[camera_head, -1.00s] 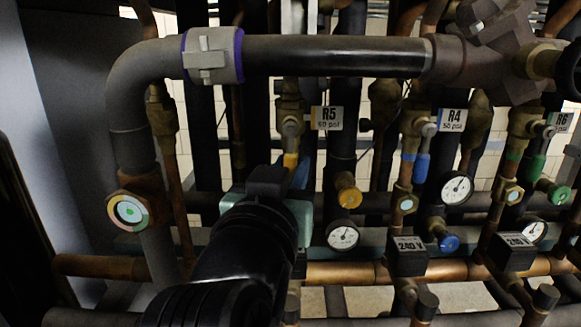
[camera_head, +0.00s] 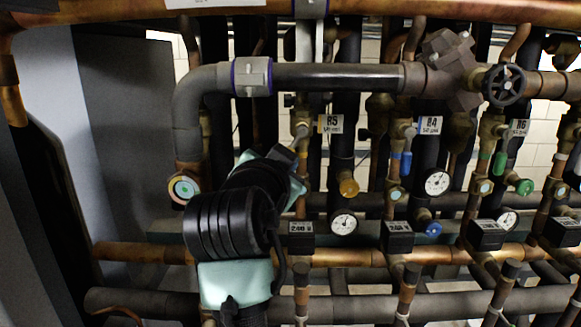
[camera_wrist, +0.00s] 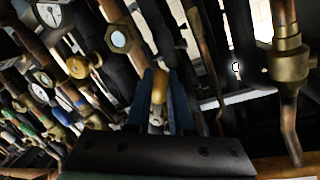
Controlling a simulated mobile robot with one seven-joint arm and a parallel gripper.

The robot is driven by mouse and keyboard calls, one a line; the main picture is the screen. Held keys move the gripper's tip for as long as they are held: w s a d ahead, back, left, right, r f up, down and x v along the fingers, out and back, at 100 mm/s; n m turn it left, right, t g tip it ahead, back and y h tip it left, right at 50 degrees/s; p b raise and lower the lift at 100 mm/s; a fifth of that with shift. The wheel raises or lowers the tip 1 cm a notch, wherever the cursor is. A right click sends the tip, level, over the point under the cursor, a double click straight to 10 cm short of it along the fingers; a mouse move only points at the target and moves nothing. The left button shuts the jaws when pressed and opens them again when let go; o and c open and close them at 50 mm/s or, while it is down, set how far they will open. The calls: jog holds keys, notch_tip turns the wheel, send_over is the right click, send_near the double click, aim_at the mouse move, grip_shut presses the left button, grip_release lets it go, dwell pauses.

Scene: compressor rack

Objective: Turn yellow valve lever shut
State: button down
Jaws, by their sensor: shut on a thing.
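The yellow valve lever (camera_wrist: 159,88) shows in the wrist view between the two blue fingers of my gripper (camera_wrist: 160,76), which is shut on it. In the head view, my arm and wrist hide the lever and my fingertips. The valve that carries it (camera_head: 301,124) stands on the vertical pipe by the R5 tag (camera_head: 330,124), just above and right of my wrist. The lever's exact angle to the pipe cannot be told.
A blue lever (camera_head: 406,162) by the R4 tag and a green lever (camera_head: 499,163) by the R6 tag hang to the right. A yellow knob (camera_head: 348,187) and a gauge (camera_head: 343,223) sit close right of my wrist. A thick grey pipe (camera_head: 330,77) crosses above.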

jog(key=shift+a+r+m+g+y, duration=0.15)
jog(key=shift+a+r+m+y, duration=0.2)
jog(key=shift+m, duration=0.55)
jog(key=shift+a+r+m+g+y, duration=0.15)
jog(key=shift+a+r+m, duration=0.25)
jog(key=shift+m, duration=0.5)
jog(key=c, duration=0.8)
grip_release()
jog(key=shift+d, duration=0.1)
jog(key=shift+s, duration=0.1)
jog(key=b+v, duration=0.5)
jog(key=v, duration=0.7)
jog(key=shift+s+b, duration=0.3)
jog(key=shift+s, duration=0.1)
